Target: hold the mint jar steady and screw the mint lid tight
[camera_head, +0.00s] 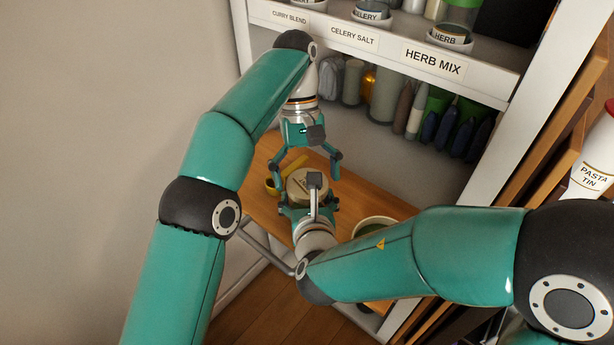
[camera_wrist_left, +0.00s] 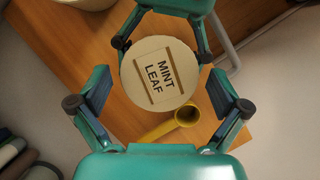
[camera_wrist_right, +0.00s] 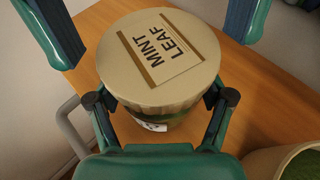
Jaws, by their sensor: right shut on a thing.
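The mint lid (camera_head: 305,184) is a round beige cap labelled MINT LEAF. It also shows in the left wrist view (camera_wrist_left: 160,74) and the right wrist view (camera_wrist_right: 160,58). It sits on top of the mint jar (camera_wrist_right: 158,122), mostly hidden beneath it; a green and white strip of jar shows. My right gripper (camera_wrist_right: 160,98) is shut around the jar just below the lid. My left gripper (camera_wrist_left: 158,98) points down from above, open and empty, its fingers apart on either side of the lid. In the right wrist view its fingertips flank the lid without touching.
The jar stands over a wooden surface (camera_head: 262,150). A yellow scoop-like tool (camera_wrist_left: 187,116) lies beside it. A bowl with green contents (camera_wrist_right: 297,166) is to the right. Behind is a white shelf (camera_head: 465,80) with labelled spots and several jars and bottles. A wall is at left.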

